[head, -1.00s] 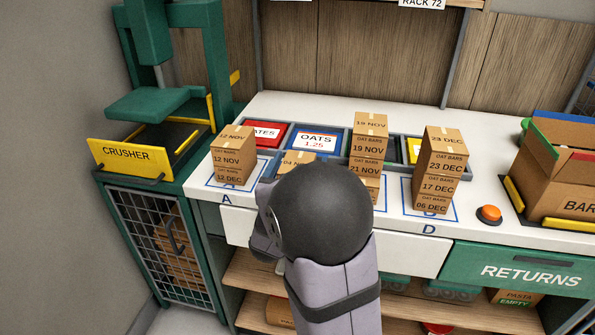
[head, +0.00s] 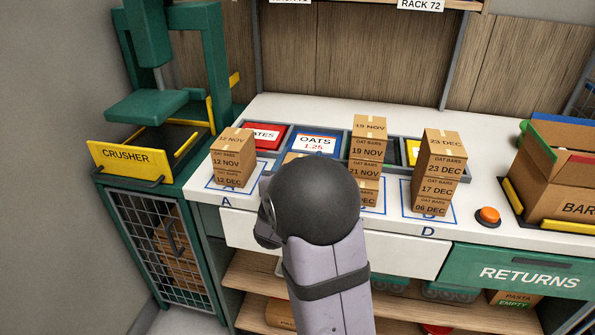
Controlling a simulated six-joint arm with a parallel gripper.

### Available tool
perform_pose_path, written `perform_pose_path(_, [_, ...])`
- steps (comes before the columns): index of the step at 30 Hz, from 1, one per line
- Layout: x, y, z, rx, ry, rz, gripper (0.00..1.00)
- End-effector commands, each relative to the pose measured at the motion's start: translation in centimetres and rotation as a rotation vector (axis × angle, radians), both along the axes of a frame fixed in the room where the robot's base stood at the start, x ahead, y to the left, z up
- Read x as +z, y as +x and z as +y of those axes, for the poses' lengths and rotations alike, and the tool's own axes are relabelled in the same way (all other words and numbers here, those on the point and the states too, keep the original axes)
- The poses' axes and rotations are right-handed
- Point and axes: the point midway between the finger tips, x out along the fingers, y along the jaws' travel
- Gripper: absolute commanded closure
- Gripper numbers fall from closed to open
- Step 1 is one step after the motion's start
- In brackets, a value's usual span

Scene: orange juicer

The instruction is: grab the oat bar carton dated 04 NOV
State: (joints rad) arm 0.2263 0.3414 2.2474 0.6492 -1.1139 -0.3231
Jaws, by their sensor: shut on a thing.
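Oat bar cartons stand in stacks on the white counter. The left stack (head: 233,160) on mat A shows 12 NOV above 12 DEC. A carton (head: 295,157) behind my arm shows only a small top part; its date is hidden. The third stack (head: 368,150) shows 19 NOV above 21 NOV, its lower part partly covered. The stack on mat D (head: 440,168) shows 23 DEC, 17 DEC and 06 DEC. No 04 NOV label is readable. My gripper (head: 267,225) shows only a dark edge beside my arm. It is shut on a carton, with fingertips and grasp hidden.
A green crusher (head: 125,155) stands at left over a cage. Red DATES and blue OATS bins (head: 314,143) line the counter's back. An orange button (head: 488,215) and an open cardboard box (head: 560,180) are at right, above the green RETURNS drawer (head: 530,272).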

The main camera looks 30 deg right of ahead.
Motion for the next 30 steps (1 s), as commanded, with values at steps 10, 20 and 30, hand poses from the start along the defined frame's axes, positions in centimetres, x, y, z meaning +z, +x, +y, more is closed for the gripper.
perform_pose_path(10, [2.3,0.0,0.0,0.000,-0.003,-0.007,0.69])
perform_pose_path(20, [7.7,0.0,0.0,0.000,-0.002,-0.007,0.69])
perform_pose_path(30, [10.1,0.0,0.0,0.000,-0.001,-0.002,0.69])
